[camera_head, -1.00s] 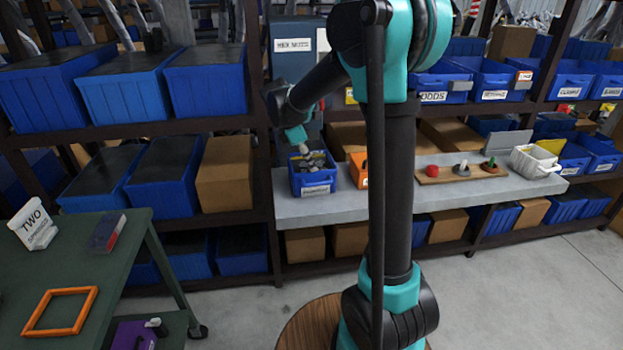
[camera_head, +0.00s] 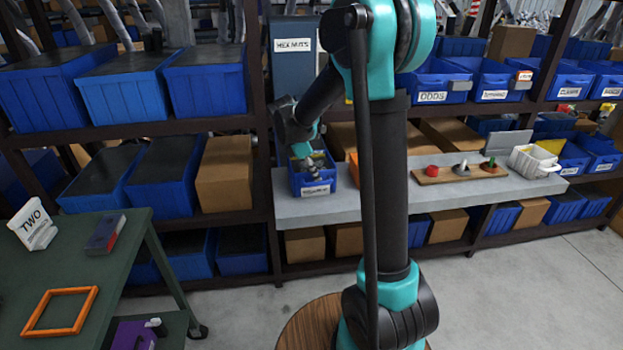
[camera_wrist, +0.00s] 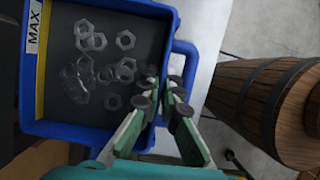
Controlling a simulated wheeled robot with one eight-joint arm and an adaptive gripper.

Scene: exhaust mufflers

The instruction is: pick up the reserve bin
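The blue bin (camera_head: 299,186), which I take for the reserve bin, stands on the grey bench; the label on its front is too small to read. In the wrist view the blue bin (camera_wrist: 88,135) holds several loose hex nuts (camera_wrist: 100,65) and carries a MAX mark inside. My gripper (camera_wrist: 162,88) is open, its fingers on either side of the bin's rim near the blue handle (camera_wrist: 187,62). I cannot tell if they touch the wall. In the head view my gripper (camera_head: 309,168) is over the bin's front part.
The grey bench (camera_head: 385,200) also carries a wooden board (camera_head: 440,176) with small parts and a white basket (camera_head: 535,160). An orange bin (camera_head: 353,166) is mostly hidden behind my arm. A green table (camera_head: 65,260) stands at left. A wooden barrel (camera_wrist: 262,100) shows in the wrist view.

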